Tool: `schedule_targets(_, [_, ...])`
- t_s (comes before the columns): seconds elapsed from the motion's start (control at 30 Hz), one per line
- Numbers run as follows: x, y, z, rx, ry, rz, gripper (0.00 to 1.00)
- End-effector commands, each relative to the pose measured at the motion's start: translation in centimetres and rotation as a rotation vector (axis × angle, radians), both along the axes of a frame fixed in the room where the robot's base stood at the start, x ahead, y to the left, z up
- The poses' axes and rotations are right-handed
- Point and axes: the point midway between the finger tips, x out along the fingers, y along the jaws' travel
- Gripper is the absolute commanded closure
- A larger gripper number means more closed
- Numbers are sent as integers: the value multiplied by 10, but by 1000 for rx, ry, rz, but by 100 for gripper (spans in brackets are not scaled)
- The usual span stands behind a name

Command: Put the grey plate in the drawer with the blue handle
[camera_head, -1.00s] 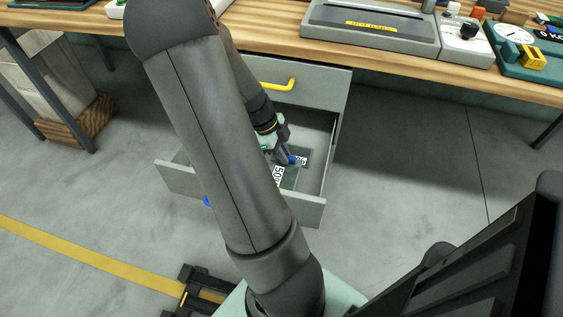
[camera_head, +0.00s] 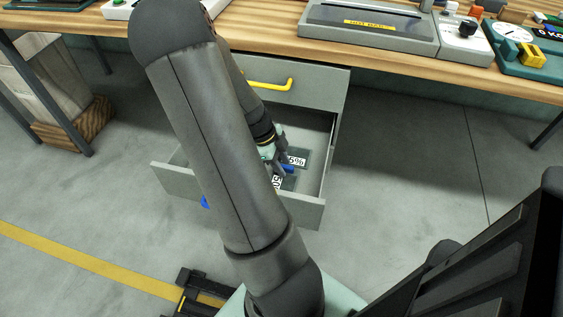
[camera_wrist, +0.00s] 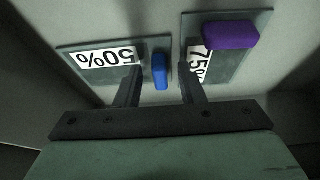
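The drawer with the blue handle (camera_head: 205,201) is pulled out, and its front panel (camera_head: 305,213) faces me. A grey plate with a 50% label (camera_wrist: 72,62) and a blue knob (camera_wrist: 160,72) is inside the drawer. In the head view my arm partly covers this plate, with its label (camera_head: 277,183) and knob (camera_head: 287,169) showing. My gripper (camera_wrist: 159,70) is low in the drawer, its fingers on either side of the blue knob with gaps showing. A second similar plate (camera_wrist: 254,55), labelled 75% with a purple knob (camera_wrist: 230,35), lies beside it.
A closed drawer with a yellow handle (camera_head: 270,85) is above the open one, under the wooden bench top (camera_head: 275,40). A grey device (camera_head: 370,28) and other equipment stand on the bench. The floor (camera_head: 420,160) to the right is clear.

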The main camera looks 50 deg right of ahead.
Motion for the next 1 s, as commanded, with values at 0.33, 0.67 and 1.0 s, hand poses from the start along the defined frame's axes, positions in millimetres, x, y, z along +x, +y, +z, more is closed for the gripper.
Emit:
schedule_targets(0.33, [17,7,45,-3,-3,4,65])
schedule_targets(0.67, [40,17,101,-1,-2,2,65])
schedule_targets(1.0, [46,22,113,10,-2,17,65])
